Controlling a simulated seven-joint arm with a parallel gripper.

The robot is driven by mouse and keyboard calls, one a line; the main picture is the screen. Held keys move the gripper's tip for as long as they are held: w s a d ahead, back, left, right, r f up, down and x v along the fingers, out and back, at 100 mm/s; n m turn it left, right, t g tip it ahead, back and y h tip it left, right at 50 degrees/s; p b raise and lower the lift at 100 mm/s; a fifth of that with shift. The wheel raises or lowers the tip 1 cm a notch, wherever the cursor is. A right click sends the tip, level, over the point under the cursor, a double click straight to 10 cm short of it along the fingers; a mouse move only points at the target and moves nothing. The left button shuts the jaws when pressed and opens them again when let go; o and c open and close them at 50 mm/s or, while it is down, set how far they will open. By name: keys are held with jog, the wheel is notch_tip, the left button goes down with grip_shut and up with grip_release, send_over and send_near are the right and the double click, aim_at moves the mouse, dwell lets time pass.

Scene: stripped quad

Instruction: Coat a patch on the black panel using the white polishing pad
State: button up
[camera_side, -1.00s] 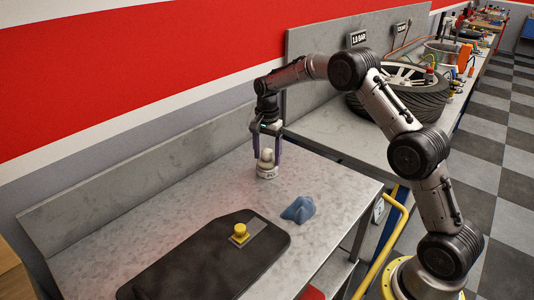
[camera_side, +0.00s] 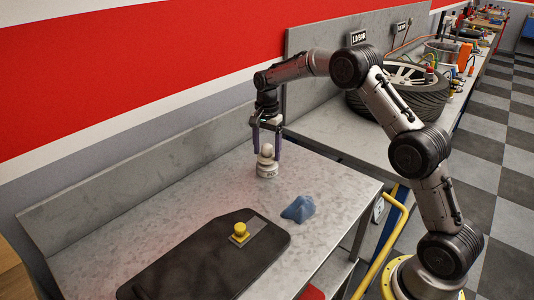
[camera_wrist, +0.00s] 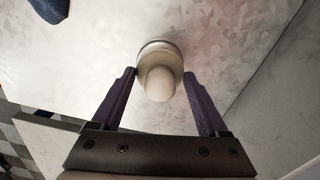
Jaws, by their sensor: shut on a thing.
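The white polishing pad (camera_side: 267,170) has a round knob on top and is upright over the grey bench, behind the black panel; I cannot tell whether its base touches the bench. My gripper (camera_side: 267,152) points down from above, shut on the pad, with a purple finger on each side of its knob. In the wrist view, the pad (camera_wrist: 160,85) is between the fingertips of my gripper (camera_wrist: 160,74). The black panel (camera_side: 190,265) lies flat at the front of the bench.
A crumpled blue cloth (camera_side: 298,209) lies right of the panel; part of it shows in the wrist view (camera_wrist: 50,8). A low grey backsplash (camera_side: 130,190) runs behind the bench (camera_side: 210,185). A tyre (camera_side: 415,95) lies on the further bench. The bench surface between pad and panel is clear.

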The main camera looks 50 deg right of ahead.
aim_at(267, 146)
jog(key=shift+r, duration=2.7)
